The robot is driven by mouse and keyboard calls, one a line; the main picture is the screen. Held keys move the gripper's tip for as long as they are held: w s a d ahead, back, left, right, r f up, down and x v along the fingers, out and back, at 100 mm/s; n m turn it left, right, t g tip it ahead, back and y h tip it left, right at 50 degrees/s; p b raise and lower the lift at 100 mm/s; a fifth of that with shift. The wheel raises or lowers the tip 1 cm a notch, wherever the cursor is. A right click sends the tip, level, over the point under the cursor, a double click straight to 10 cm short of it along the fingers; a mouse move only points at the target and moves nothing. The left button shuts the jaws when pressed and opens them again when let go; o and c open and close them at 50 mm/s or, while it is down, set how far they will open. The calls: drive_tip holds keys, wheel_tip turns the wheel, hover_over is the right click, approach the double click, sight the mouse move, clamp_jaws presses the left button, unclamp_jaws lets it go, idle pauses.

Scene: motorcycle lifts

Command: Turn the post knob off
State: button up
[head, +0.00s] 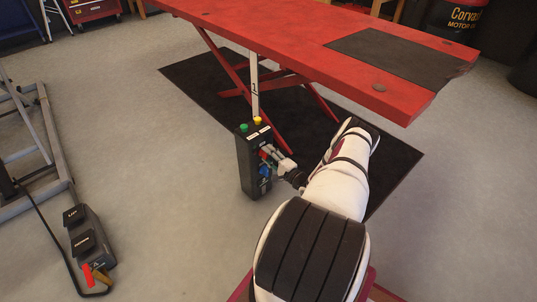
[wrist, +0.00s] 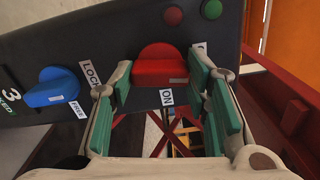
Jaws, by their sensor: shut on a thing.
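The dark control post (head: 253,165) stands upright beside the red lift. Its red knob (wrist: 160,66) faces my wrist camera, with an ON label (wrist: 166,97) under it and another label (wrist: 202,47), mostly hidden by a finger, at its upper right. My gripper (head: 275,158) reaches the post's front from the right in the head view. In the wrist view its green-padded fingers stand on either side of the red knob, shut on it. A blue knob (wrist: 50,92) with LOCK and FREE labels sits to the left on the same face.
The red lift table (head: 300,35) overhangs behind, above a black mat (head: 215,95). A pedal box (head: 92,240) and grey frame (head: 50,150) stand at left. Floor between is clear.

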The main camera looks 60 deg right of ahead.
drive_tip(key=shift+n+p, duration=0.35)
drive_tip(key=shift+n, duration=0.75)
drive_tip(key=o, duration=1.2)
drive_tip(key=shift+c, duration=0.2)
drive_tip(key=shift+s, duration=0.1)
drive_tip(key=v, duration=1.2)
drive_tip(key=shift+f, duration=0.1)
